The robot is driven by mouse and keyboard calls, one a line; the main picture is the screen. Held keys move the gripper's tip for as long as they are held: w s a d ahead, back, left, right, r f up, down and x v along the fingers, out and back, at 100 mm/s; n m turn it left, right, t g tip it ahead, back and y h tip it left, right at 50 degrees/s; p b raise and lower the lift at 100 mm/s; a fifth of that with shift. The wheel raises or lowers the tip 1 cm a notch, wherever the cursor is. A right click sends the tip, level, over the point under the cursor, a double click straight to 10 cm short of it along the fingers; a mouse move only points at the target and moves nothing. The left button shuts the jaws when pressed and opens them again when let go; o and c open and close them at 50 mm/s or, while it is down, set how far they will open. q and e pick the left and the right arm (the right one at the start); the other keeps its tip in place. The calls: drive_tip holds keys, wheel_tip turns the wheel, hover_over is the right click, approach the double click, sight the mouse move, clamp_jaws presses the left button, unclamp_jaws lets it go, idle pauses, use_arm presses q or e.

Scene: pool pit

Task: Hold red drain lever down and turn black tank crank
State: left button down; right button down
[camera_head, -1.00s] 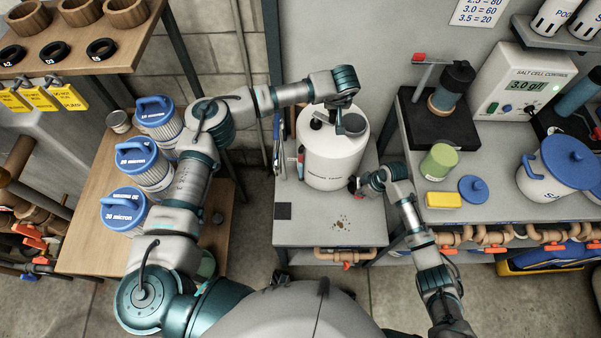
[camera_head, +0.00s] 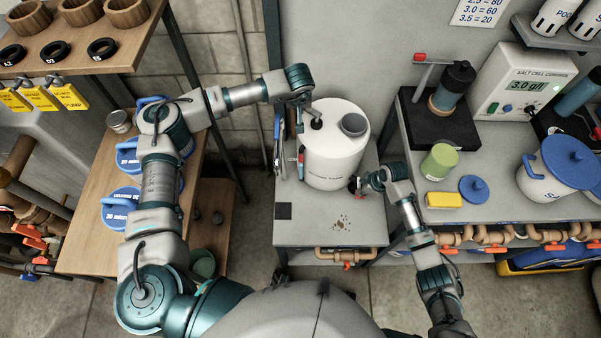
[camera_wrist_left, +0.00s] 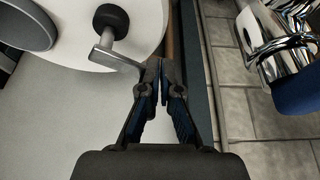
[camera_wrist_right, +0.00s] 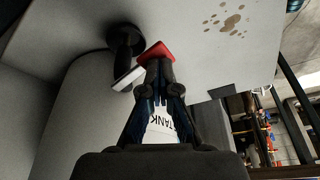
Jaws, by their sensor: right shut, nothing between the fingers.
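The white tank (camera_head: 332,165) stands on the grey bench, a grey round cap (camera_head: 353,124) on its top. The black crank knob (camera_head: 316,124) is at the top's left; in the left wrist view the black knob (camera_wrist_left: 111,19) sits on a metal arm (camera_wrist_left: 120,60). My left gripper (camera_wrist_left: 164,62) looks shut, its tips beside the arm's end; contact is unclear. In the head view it is at the tank's upper left (camera_head: 304,106). My right gripper (camera_head: 357,187) is low at the tank's right front. It is shut and empty, its tips (camera_wrist_right: 156,62) against the red lever (camera_wrist_right: 156,51).
Blue-lidded filters (camera_head: 125,155) stand on the wooden bench at left, partly behind my left arm. The right bench holds a green jar (camera_head: 440,160), a yellow block (camera_head: 443,200) and a blue-lidded jug (camera_head: 560,175). Tools hang close to the tank's left side.

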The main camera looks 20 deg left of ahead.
use_arm(q)
drive_tip(key=shift+w, duration=1.05)
drive_tip(key=shift+w+d, duration=0.2)
drive_tip(key=shift+w, duration=0.05)
use_arm(e)
drive_tip(key=shift+d+f, duration=0.1)
drive_tip(key=shift+d, duration=0.05)
use_arm(q)
drive_tip(key=shift+r, duration=4.05)
use_arm(e)
drive_tip(key=shift+r, duration=3.55)
